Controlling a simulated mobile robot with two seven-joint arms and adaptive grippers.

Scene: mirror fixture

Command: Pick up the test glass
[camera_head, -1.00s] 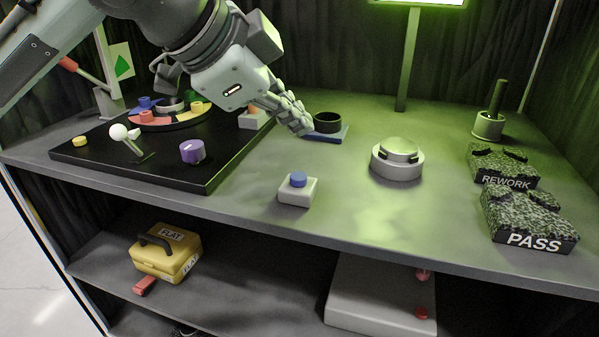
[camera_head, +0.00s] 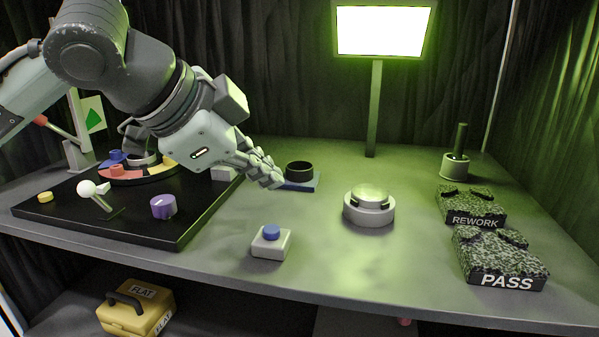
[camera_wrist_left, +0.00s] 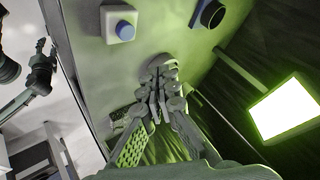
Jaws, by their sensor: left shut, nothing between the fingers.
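A round pale fixture (camera_head: 369,212) stands mid-table, with a shiny disc (camera_head: 370,193) on top and dark notches at its sides. The disc may be the test glass; I cannot tell for sure. A black ring (camera_head: 299,169) on a blue base stands behind and left of it. My left gripper (camera_head: 272,180) is shut and empty, in front of the ring's left side in the picture and left of the fixture. In the left wrist view its fingers (camera_wrist_left: 158,92) overlap a rounded grey shape, and the black ring (camera_wrist_left: 212,14) is at the top. My right gripper is out of view.
A white box with a blue button (camera_head: 271,242) sits near the front edge. A black board (camera_head: 140,229) with coloured parts fills the left. REWORK (camera_head: 472,205) and PASS (camera_head: 500,258) blocks and a post in a cup (camera_head: 456,163) stand right. A lit screen (camera_head: 382,31) rises behind.

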